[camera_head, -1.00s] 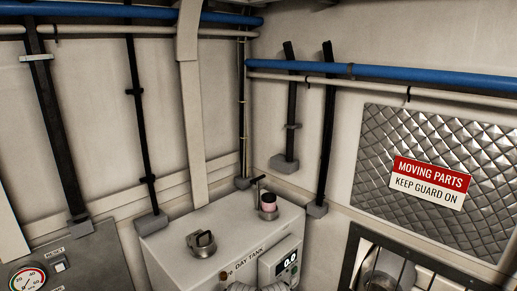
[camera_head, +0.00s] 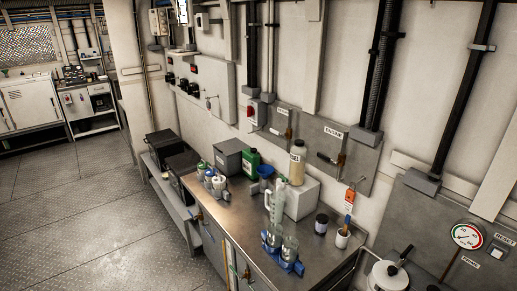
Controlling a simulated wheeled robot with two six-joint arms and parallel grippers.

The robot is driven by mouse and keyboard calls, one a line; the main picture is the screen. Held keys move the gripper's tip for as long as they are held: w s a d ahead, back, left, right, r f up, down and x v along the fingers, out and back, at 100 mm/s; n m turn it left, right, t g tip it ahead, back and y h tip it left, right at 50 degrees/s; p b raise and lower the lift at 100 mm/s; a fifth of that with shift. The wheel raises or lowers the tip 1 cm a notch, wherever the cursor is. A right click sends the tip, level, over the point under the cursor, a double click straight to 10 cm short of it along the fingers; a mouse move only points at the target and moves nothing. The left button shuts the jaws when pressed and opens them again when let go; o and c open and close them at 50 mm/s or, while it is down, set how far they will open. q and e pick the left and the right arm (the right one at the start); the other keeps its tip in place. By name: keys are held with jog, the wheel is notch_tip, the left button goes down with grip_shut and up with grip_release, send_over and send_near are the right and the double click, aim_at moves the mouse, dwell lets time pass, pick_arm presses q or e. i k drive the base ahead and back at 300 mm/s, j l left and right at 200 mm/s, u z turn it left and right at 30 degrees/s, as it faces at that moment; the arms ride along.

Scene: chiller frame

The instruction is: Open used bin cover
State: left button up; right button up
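I cannot make out a "used" label on anything in view, so I cannot say for sure which thing is the used bin. A white round container (camera_head: 387,277) with a black handle on its top stands at the bottom right, cut off by the lower edge. A grey box (camera_head: 229,158) and two black boxes, one farther (camera_head: 161,145) and one nearer (camera_head: 182,166), stand toward the far end of the bench. Neither of my grippers is in view.
A metal workbench (camera_head: 243,235) runs along the wall, holding a green canister (camera_head: 251,163), a tall bottle (camera_head: 297,163), a blue-based glass apparatus (camera_head: 282,250) and cups. A pressure gauge (camera_head: 467,235) is at right. Open plate floor (camera_head: 75,210) lies left.

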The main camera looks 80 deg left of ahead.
aim_at(231, 146)
jog(key=u, duration=3.15)
jog(key=i+j+z, duration=0.1)
jog(key=z, duration=0.25)
jog(key=i+j+z, duration=0.1)
jog(key=z, duration=0.3)
jog(key=i+j+z, duration=0.15)
jog(key=j, duration=0.15)
jog(key=i+j+z, duration=0.1)
jog(key=j, duration=0.25)
jog(key=i+j+z, duration=0.15)
jog(key=j, duration=0.2)
jog(key=i+j+z, duration=0.15)
jog(key=j, duration=0.2)
jog(key=i+j, duration=0.1)
jog(key=j, duration=0.45)
jog(key=i+j, duration=0.15)
jog(key=j, duration=0.35)
jog(key=i+j+z, duration=0.1)
jog(key=j, duration=0.45)
jog(key=i+j, duration=0.15)
jog(key=j, duration=0.35)
jog(key=i+j, duration=0.1)
jog(key=j, duration=0.45)
jog(key=i+j+z, duration=0.1)
jog(key=j, duration=0.45)
